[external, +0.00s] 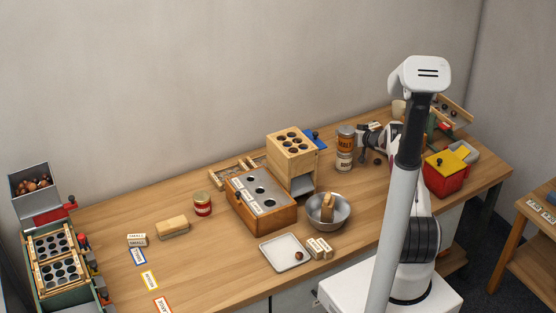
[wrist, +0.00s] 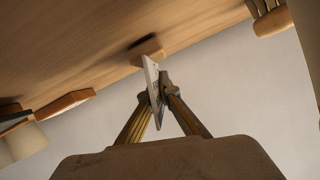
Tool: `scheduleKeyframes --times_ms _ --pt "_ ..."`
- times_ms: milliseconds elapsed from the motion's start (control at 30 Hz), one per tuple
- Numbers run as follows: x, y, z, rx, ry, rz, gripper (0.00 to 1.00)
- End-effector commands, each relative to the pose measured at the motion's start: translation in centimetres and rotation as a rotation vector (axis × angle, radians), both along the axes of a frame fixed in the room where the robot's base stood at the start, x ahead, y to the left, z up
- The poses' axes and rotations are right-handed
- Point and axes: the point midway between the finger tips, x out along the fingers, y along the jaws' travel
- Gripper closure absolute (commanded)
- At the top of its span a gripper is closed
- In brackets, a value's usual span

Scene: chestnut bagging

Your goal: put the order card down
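The order card (wrist: 151,78) is a thin white card with dark print. In the wrist view it stands on edge between the two fingertips of my gripper (wrist: 158,97), which is shut on it. A small wooden block (wrist: 147,51) on the table lies just beyond the card's top end; I cannot tell whether the card touches it. In the external view my gripper (external: 368,138) is low over the back right of the table, right of the cans. The card is small and partly hidden there.
Stacked cans (external: 345,148) stand left of my gripper. A red box with a yellow lid (external: 447,172) stands to the right. A wooden block with holes (external: 291,153), a steel bowl (external: 328,211) and a white tray (external: 286,253) are farther left. Bare table (external: 375,190) lies in front.

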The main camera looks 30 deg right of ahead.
Motion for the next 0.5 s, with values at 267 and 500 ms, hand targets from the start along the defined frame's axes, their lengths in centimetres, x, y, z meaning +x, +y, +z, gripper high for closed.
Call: scheduleKeyframes --times_ms 267,500 --pt "0.04 -0.02 -0.04 -0.001 -0.002 0.0 1.0" --pt "0.03 -0.02 -0.35 0.0 -0.001 0.0 0.96"
